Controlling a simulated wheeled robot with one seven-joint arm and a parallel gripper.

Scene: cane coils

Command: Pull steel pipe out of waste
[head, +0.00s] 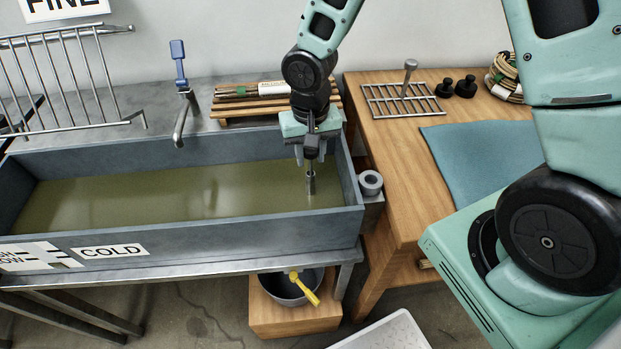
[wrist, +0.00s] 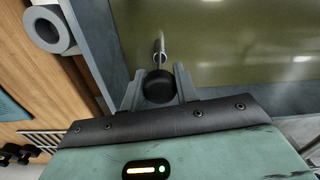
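A steel pipe (head: 311,184) with a black knob on top stands upright near the right end of a long grey trough (head: 355,219) of murky greenish water. Its lower part is hidden in the water. My gripper (head: 310,157) points down over the pipe, with one finger on each side of the knob. In the wrist view the round black knob (wrist: 159,87) fills most of the space between the fingers of my gripper (wrist: 158,82), and the pipe (wrist: 160,47) shows beyond it. Whether both fingers press on the knob is unclear. The waste itself is not visible.
A blue-handled tap (head: 180,65) stands behind the trough. A wooden slat rack (head: 228,105) is behind my gripper. A grey ring or roll (head: 370,183) sits just right of the trough. The wooden table (head: 408,165) holds a wire rack (head: 390,103). A bucket (head: 280,287) stands below.

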